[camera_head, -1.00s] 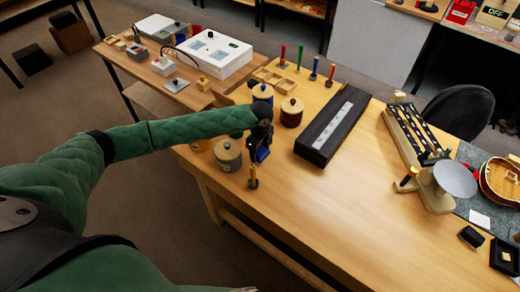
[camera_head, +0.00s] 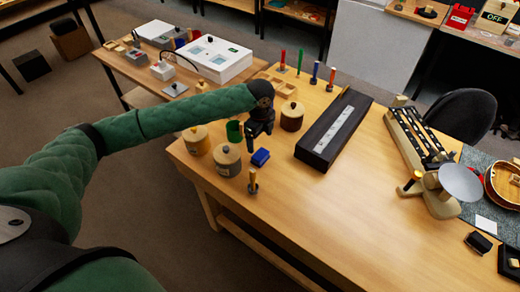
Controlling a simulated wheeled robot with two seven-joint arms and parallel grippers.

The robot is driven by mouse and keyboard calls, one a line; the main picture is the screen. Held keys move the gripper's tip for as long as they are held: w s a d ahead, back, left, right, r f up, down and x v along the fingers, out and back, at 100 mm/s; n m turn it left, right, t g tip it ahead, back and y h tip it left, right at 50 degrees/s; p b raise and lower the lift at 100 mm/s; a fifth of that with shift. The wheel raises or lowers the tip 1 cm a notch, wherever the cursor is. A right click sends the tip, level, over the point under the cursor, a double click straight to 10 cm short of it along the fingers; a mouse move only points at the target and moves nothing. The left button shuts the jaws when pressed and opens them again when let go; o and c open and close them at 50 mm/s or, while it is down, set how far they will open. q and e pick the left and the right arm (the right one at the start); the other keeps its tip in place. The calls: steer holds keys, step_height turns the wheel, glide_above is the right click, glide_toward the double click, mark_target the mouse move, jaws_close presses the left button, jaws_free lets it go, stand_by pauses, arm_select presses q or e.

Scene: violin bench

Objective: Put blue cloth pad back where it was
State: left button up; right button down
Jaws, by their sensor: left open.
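The blue cloth pad (camera_head: 260,157) lies on the wooden bench top near its left end, between a lidded wooden jar and the right-hand jar. My left gripper (camera_head: 256,137) is open, just above and behind the pad in the picture, pointing down; a small gap seems to show between them. My green-sleeved left arm reaches in from the left. My right gripper is not in view.
Lidded jars (camera_head: 227,160) stand close by, with another (camera_head: 292,116) to the right. A green cup (camera_head: 234,131) and an upright wooden-handled tool (camera_head: 253,182) are near. A long dark case (camera_head: 334,128) lies right. The bench's front middle is clear.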

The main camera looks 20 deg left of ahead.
arm_select(q)
steer(key=shift+r, duration=1.5)
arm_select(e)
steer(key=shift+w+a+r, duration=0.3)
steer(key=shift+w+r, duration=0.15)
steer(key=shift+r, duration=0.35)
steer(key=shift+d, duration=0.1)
